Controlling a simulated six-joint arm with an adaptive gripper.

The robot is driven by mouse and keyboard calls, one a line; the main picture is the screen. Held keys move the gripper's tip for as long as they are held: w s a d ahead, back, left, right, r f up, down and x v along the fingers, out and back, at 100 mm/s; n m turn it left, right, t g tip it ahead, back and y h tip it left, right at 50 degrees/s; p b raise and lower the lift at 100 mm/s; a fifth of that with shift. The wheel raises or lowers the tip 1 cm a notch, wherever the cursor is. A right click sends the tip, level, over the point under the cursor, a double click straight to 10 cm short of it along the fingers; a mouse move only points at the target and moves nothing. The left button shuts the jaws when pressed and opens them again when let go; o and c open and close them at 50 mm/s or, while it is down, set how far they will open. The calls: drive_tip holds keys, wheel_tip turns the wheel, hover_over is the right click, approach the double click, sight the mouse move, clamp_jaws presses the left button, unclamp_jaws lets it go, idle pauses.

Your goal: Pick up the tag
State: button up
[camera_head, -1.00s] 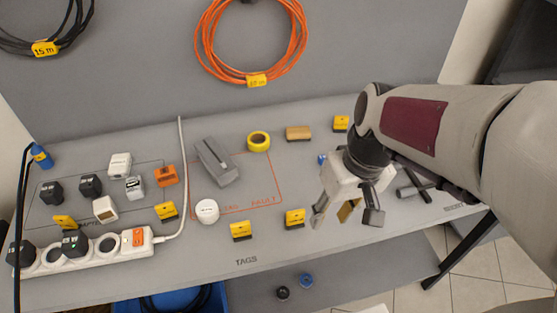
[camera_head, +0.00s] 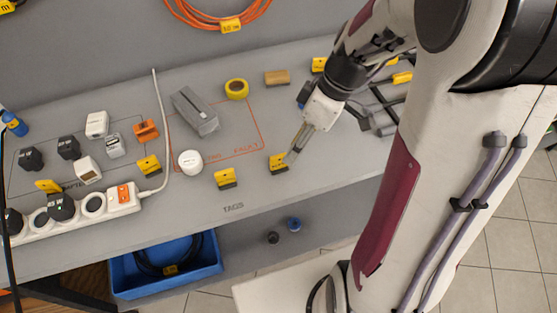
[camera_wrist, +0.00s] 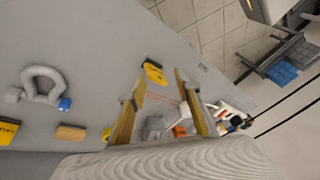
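Several yellow tags on black bases stand on the grey bench. One tag (camera_head: 278,163) is near the front edge, right of the orange marked area, and another tag (camera_head: 225,178) is to its left. My gripper (camera_head: 291,155) points down at the right-hand tag, its fingertips beside or just above it; I cannot tell if they touch. In the wrist view my gripper (camera_wrist: 162,103) has its two fingers apart with nothing held between them. A yellow tag (camera_wrist: 155,72) shows just beyond the left fingertip in that view.
A grey box (camera_head: 195,110), yellow tape roll (camera_head: 237,88), white round item (camera_head: 190,162) and tan block (camera_head: 277,78) lie behind and left. A white power strip (camera_head: 95,205) is at far left. A blue bin (camera_head: 165,275) sits below the bench.

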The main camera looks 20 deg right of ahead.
sight(282, 155)
drive_tip(key=shift+w+a+r+n+t+y, duration=0.15)
drive_tip(key=shift+w+n, duration=0.15)
drive_tip(key=shift+n, duration=0.75)
drive_tip(key=shift+w+a+r+n+t+y, duration=0.1)
drive_tip(key=shift+w+n, duration=0.25)
drive_tip(key=shift+n, duration=0.65)
drive_tip(key=shift+w+a+r+n+t+y, duration=0.15)
drive_tip(key=shift+w+n, duration=0.15)
drive_tip(key=shift+n, duration=0.75)
drive_tip(key=shift+f, duration=0.1)
drive_tip(key=shift+x, duration=1.2)
drive_tip(key=shift+f, duration=0.1)
drive_tip(key=shift+s+d+x, duration=0.15)
drive_tip(key=shift+x, duration=1.1)
drive_tip(key=shift+s+d+x, duration=0.1)
drive_tip(key=shift+d+x, duration=0.05)
drive_tip(key=shift+x, duration=1.1)
drive_tip(key=shift+f, duration=0.15)
clamp_jaws()
